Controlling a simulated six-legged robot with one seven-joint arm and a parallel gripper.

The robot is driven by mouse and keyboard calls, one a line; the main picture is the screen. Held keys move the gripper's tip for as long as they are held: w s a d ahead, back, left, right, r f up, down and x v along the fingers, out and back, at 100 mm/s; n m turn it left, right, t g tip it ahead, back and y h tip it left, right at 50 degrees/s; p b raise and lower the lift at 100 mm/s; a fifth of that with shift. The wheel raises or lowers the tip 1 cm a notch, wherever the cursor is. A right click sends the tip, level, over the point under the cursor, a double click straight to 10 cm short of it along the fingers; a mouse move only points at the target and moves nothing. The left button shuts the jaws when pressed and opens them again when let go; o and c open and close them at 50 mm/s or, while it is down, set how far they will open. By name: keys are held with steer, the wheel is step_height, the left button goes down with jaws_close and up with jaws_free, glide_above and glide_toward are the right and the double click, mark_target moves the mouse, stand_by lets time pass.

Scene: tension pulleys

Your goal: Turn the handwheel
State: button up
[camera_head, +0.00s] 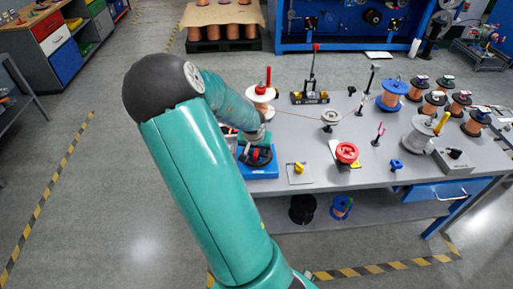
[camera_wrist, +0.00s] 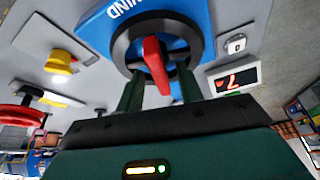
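A black handwheel (camera_wrist: 160,45) with a red bar (camera_wrist: 156,65) across it sits on a blue box (camera_wrist: 97,22) in the wrist view. The blue box (camera_head: 262,172) also shows in the head view at the table's front left, with the dark wheel (camera_head: 258,156) on top, partly covered by my arm. My gripper (camera_wrist: 159,80) is at the wheel. Its two fingers stand apart, one on each side of the red bar, with gaps visible beside it. The fingertips overlap the wheel's rim in the picture; I cannot tell whether they touch it.
A yellow knob (camera_head: 299,168) on a plate and a red wheel (camera_head: 347,153) stand right of the box. A display (camera_wrist: 237,80) with a red digit is beside the wheel.

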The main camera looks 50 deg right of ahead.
jaws_close()
steer(key=shift+w+m+g, duration=0.1)
steer(key=shift+m+g, duration=0.2)
steer(key=shift+m, duration=0.5)
jaws_free()
steer(key=v, duration=1.4)
steer(key=shift+a, duration=0.15)
steer(key=shift+f, duration=0.15)
